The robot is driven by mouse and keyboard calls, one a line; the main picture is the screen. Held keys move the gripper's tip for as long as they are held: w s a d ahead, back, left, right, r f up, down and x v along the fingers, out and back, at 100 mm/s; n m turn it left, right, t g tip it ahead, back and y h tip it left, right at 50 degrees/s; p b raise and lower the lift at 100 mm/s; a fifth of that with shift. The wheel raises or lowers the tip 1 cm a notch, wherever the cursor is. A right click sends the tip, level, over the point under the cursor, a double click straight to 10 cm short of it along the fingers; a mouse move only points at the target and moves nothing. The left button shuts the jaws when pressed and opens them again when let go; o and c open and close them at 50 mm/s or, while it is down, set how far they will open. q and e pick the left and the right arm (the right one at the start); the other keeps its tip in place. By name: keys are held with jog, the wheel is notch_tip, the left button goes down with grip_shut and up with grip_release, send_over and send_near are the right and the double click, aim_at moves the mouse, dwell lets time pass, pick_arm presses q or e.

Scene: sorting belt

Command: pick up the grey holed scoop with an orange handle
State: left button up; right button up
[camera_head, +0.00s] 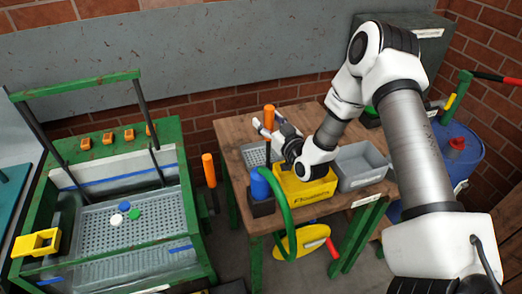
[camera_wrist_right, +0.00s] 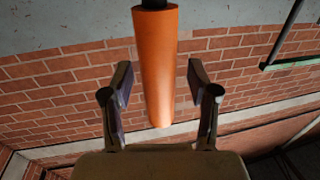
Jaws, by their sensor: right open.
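An orange handle (camera_head: 268,118) stands upright at the scoop, by the fingers of my right gripper (camera_head: 266,128). In the right wrist view the orange handle (camera_wrist_right: 157,65) lies between the two spread fingers of the right gripper (camera_wrist_right: 160,85), with a gap on each side. The right gripper is open and holds nothing. My left gripper is not in view.
A yellow bin (camera_head: 301,193) and a grey bin (camera_head: 360,168) stand on the table, close to the right gripper. A blue cylinder (camera_head: 260,183) and a green hose (camera_head: 284,215) are at the front left. Another orange handle (camera_head: 209,170) is beside the green-framed sorter (camera_head: 186,200).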

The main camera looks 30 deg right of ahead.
jog(key=shift+w+f, duration=0.1)
jog(key=shift+w, duration=0.15)
jog(key=shift+s, duration=0.25)
jog(key=shift+c, duration=1.4)
grip_shut()
jog(key=shift+r, duration=0.2)
